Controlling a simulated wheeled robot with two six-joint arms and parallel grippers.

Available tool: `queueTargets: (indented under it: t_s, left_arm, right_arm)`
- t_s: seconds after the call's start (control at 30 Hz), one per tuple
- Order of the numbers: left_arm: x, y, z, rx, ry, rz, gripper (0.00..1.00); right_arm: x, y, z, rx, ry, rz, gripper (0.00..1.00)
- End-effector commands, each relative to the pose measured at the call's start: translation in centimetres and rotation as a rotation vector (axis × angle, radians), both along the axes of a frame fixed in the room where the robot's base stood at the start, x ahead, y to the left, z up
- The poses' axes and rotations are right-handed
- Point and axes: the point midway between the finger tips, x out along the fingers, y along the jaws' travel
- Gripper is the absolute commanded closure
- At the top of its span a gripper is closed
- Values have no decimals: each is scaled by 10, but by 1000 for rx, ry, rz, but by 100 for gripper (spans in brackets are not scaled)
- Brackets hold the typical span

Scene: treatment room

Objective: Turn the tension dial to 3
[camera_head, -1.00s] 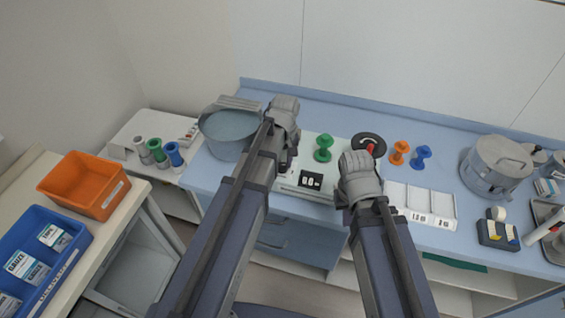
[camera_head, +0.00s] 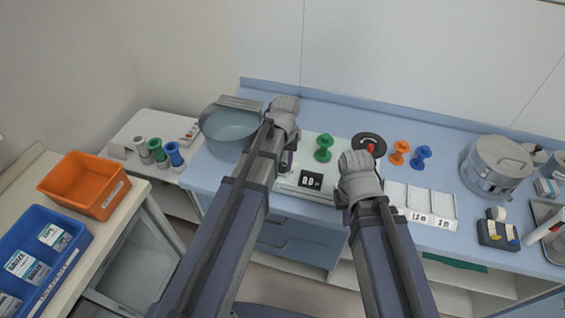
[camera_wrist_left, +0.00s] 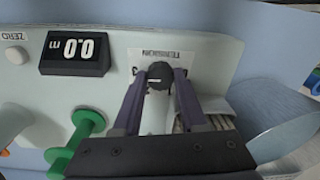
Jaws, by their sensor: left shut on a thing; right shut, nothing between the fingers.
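In the left wrist view, my left gripper (camera_wrist_left: 160,88) is shut on a dark knob (camera_wrist_left: 159,72), with one finger on each side. The knob stands over a white panel (camera_wrist_left: 110,75) beside a printed label, upside down in this view. A black display (camera_wrist_left: 76,54) on the panel reads 0.0. In the head view, my left gripper (camera_head: 285,112) hides the knob. My right gripper (camera_head: 360,175) is over the panel's right side, its fingertips mostly hidden. A black disc with a red part (camera_head: 370,146) lies just behind it.
A green spool (camera_head: 323,148) stands on the panel between my arms. A grey basin (camera_head: 229,128) is close left of my left gripper. Orange (camera_head: 399,152) and blue (camera_head: 421,157) spools, a white tray (camera_head: 420,203) and a metal pot (camera_head: 496,165) stand to the right.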

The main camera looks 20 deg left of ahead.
Motion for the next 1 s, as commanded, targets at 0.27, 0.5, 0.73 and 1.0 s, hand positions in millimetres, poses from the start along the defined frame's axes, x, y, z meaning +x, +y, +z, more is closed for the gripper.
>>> queueTargets:
  t_s: [0.27, 0.5, 0.73, 1.0]
  left_arm:
    - [0, 0, 0, 1, 1, -25, 100]
    - [0, 0, 0, 1, 1, -24, 100]
    - [0, 0, 0, 0, 0, -24, 35]
    - [0, 0, 0, 0, 0, -23, 29]
  right_arm:
    - [0, 0, 0, 0, 0, 0, 100]
    - [0, 0, 0, 0, 0, 0, 100]
    - [0, 0, 0, 0, 0, 0, 100]
    - [0, 0, 0, 0, 0, 0, 100]
